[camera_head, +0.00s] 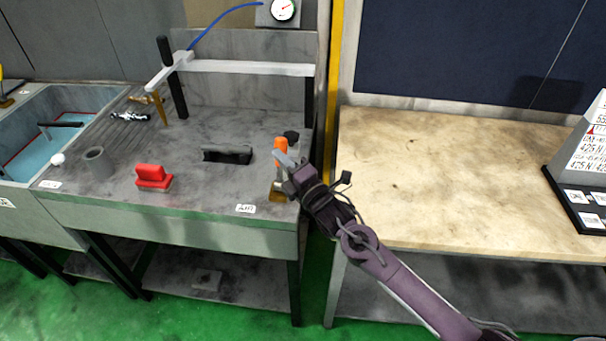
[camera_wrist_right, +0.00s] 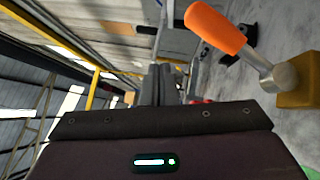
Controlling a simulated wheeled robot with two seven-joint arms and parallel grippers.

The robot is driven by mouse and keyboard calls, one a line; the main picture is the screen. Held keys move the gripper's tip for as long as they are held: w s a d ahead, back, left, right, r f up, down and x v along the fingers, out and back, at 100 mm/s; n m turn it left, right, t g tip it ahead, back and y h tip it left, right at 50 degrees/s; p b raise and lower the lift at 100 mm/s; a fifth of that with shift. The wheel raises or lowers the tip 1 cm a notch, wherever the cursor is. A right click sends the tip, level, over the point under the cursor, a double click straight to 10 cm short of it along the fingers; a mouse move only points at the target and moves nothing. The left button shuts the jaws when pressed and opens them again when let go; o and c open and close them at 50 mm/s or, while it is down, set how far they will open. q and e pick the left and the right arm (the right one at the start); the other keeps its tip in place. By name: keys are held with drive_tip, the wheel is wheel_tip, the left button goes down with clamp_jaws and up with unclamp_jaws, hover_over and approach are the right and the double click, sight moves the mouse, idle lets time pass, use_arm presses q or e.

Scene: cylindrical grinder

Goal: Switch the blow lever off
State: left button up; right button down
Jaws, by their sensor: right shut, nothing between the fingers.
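The blow lever has an orange handle (camera_head: 281,146) and a brass-coloured base (camera_head: 278,192), near the right edge of the grey workbench. In the right wrist view the orange handle (camera_wrist_right: 214,27) tilts up and left from a metal joint (camera_wrist_right: 281,77) on the brass base (camera_wrist_right: 300,92). My right gripper (camera_head: 285,160) is shut and empty, close beside the lever in the head view. I cannot tell whether it touches the lever. In the wrist view the grey fingers (camera_wrist_right: 158,84) stand left of the handle, with a gap showing between. My left gripper is not in view.
The grey bench (camera_head: 200,190) also holds a red block (camera_head: 153,177), a grey cup (camera_head: 98,162), a black fixture (camera_head: 227,155) and a white-barred frame (camera_head: 245,68). A blue-floored basin (camera_head: 60,140) is at left. A wooden table (camera_head: 430,180) at right is mostly clear.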

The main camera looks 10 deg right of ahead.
use_arm(q)
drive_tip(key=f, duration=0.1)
drive_tip(key=b, duration=0.1)
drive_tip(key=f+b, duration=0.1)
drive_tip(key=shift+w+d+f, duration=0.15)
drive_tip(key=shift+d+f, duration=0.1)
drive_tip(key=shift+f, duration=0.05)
use_arm(e)
drive_tip(key=s+d+r, duration=0.3)
drive_tip(key=s+d, duration=0.2)
drive_tip(key=s, duration=0.2)
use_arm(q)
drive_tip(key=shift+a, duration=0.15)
